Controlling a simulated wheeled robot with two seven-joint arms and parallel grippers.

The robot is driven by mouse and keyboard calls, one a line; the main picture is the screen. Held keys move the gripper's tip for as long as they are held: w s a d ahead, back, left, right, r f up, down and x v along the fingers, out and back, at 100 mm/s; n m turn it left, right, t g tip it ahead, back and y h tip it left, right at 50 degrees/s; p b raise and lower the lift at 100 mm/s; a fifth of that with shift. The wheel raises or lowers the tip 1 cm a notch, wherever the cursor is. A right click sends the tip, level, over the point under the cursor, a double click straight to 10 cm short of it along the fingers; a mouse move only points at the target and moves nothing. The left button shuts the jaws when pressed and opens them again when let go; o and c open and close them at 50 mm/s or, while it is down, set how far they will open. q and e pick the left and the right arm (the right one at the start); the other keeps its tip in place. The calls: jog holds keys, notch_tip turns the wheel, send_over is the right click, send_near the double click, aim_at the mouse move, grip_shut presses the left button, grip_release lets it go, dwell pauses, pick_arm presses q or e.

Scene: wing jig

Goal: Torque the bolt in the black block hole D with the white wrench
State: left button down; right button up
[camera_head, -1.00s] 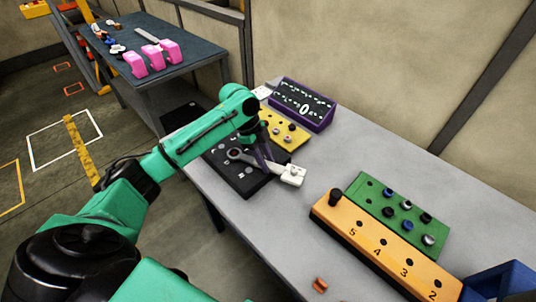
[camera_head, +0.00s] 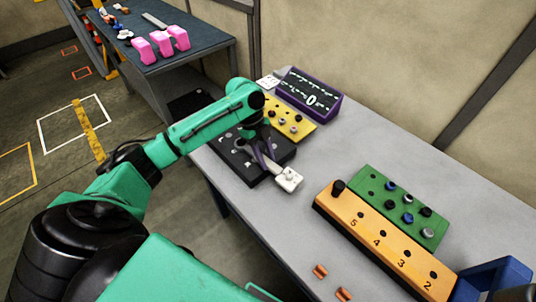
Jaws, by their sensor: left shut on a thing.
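The black block (camera_head: 243,160) lies on the grey table, with several holes and bolts partly hidden behind my left arm. My left gripper (camera_head: 266,159) is over the block's right part and is shut on the white wrench (camera_head: 288,179). The wrench's white body sticks out past the block's front right edge, and its other end is hard to see between the fingers. Hole D's letter cannot be read here. My right gripper is not in view.
A yellow block (camera_head: 284,122) and a purple-framed display reading 0 (camera_head: 312,93) stand behind. An orange numbered block (camera_head: 375,240), a green block (camera_head: 375,185) and a blue bin (camera_head: 495,281) are at the right. Small orange pieces (camera_head: 320,271) lie near the front edge.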

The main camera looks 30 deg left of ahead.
aim_at(250, 178)
pick_arm(q)
jog(key=shift+s+a+r+m+p, duration=0.15)
jog(key=shift+s+a+m+p, duration=0.05)
jog(key=shift+s+m+p, duration=0.3)
jog(key=shift+s+a+m+g, duration=0.15)
jog(key=shift+s+m+g, duration=0.4)
jog(key=shift+m, duration=0.15)
jog(key=shift+s+a+m+p, duration=0.25)
jog(key=shift+s+m+p, duration=0.15)
jog(key=shift+s+a+m+g+y, duration=0.4)
jog(key=shift+s+m, duration=0.2)
jog(key=shift+m, duration=0.2)
jog(key=shift+s+a+m+p, duration=0.45)
jog(key=shift+s+a+m, duration=0.2)
jog(key=shift+m, duration=0.35)
jog(key=shift+d+p, duration=0.1)
jog(key=shift+p, duration=0.2)
